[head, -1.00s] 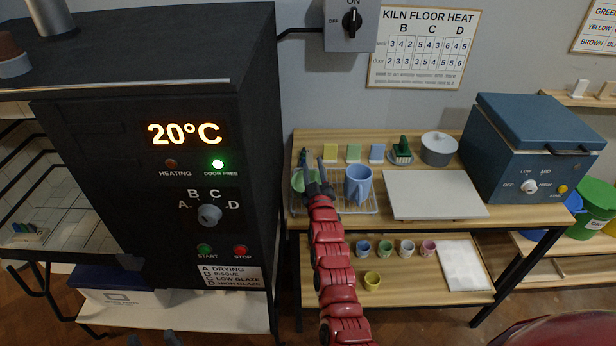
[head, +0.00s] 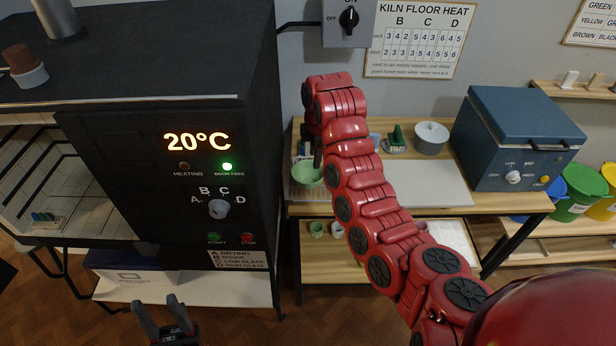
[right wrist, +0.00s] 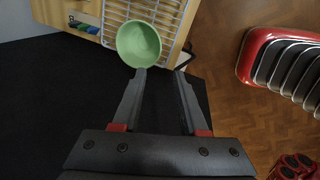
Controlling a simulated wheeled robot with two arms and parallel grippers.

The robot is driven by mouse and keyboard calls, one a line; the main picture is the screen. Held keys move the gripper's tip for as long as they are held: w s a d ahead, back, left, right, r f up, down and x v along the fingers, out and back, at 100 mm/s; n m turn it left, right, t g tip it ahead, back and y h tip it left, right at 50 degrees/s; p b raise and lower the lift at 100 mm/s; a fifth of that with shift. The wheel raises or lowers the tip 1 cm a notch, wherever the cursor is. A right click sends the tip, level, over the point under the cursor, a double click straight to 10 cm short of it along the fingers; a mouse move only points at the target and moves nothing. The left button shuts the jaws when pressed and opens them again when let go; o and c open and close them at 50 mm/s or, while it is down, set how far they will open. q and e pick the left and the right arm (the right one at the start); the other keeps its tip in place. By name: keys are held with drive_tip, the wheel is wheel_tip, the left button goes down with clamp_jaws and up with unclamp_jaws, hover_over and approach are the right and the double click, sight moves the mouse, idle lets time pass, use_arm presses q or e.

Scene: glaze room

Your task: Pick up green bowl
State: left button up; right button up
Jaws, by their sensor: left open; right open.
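The green bowl (head: 308,173) sits at the left end of the table, by the dark kiln. In the right wrist view the green bowl (right wrist: 139,45) lies on a white wire rack (right wrist: 118,12), just beyond the fingertips and left of centre. My right gripper (head: 313,152) points down at the bowl, partly hidden by its own arm. Its fingers (right wrist: 162,70) are apart with nothing between them; the left fingertip overlaps the bowl's near rim in view, and I cannot tell if it touches. My left gripper (head: 163,318) is open and empty at the bottom, far from the bowl.
The kiln (head: 150,150) stands close on the left of the bowl. My right arm hides much of the tabletop. Small cups (head: 317,228) are on the lower shelf.

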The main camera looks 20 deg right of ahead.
drive_tip(key=b, duration=0.3)
approach(312, 184)
drive_tip(key=p+x, duration=0.5)
drive_tip(key=x, duration=0.2)
drive_tip(key=shift+w+f, duration=0.25)
drive_tip(key=shift+f, duration=0.05)
drive_tip(key=shift+p+x, duration=0.35)
drive_tip(key=shift+x, duration=0.95)
clamp_jaws()
